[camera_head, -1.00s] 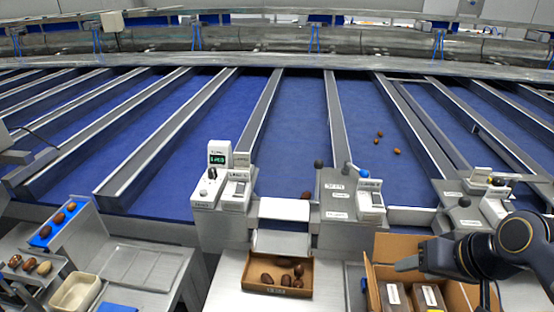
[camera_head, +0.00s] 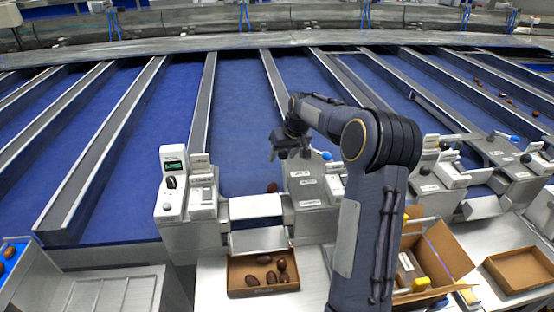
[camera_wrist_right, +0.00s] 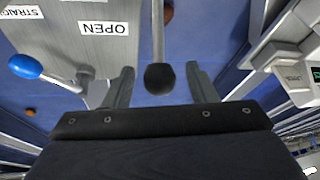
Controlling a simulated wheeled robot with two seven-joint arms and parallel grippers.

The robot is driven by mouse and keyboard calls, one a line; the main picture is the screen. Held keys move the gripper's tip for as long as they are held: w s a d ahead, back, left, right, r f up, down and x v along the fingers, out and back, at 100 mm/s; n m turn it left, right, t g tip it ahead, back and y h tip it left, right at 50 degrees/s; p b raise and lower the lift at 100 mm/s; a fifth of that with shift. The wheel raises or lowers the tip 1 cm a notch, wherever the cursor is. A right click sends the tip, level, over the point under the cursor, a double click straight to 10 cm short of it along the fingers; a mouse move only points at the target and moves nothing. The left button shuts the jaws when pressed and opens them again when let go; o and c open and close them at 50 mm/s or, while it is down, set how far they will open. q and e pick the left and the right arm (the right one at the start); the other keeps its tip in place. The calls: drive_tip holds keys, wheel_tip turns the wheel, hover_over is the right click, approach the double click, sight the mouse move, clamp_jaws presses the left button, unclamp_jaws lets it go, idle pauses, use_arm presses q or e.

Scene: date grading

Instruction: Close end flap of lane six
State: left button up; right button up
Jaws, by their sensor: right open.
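My right gripper (camera_head: 290,152) is over the grey lever box (camera_head: 312,190) beside a lane end. In the right wrist view its fingers (camera_wrist_right: 160,72) are open, with a black ball knob (camera_wrist_right: 160,79) on a metal rod between them; contact cannot be told. A label reading OPEN (camera_wrist_right: 103,28) lies beside the rod. A blue-knobbed lever (camera_wrist_right: 27,66) is to the left. The lane number is not readable. My left gripper is out of view.
A brown tray (camera_head: 235,287) with several dates stands below the flap. A control unit with green display (camera_head: 174,165) is left of it. An open cardboard box (camera_head: 447,250) and an empty brown tray (camera_head: 521,269) are at right, beyond my arm.

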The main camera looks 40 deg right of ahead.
drive_tip(key=shift+b+x, duration=0.45)
drive_tip(key=shift+x, duration=0.95)
clamp_jaws()
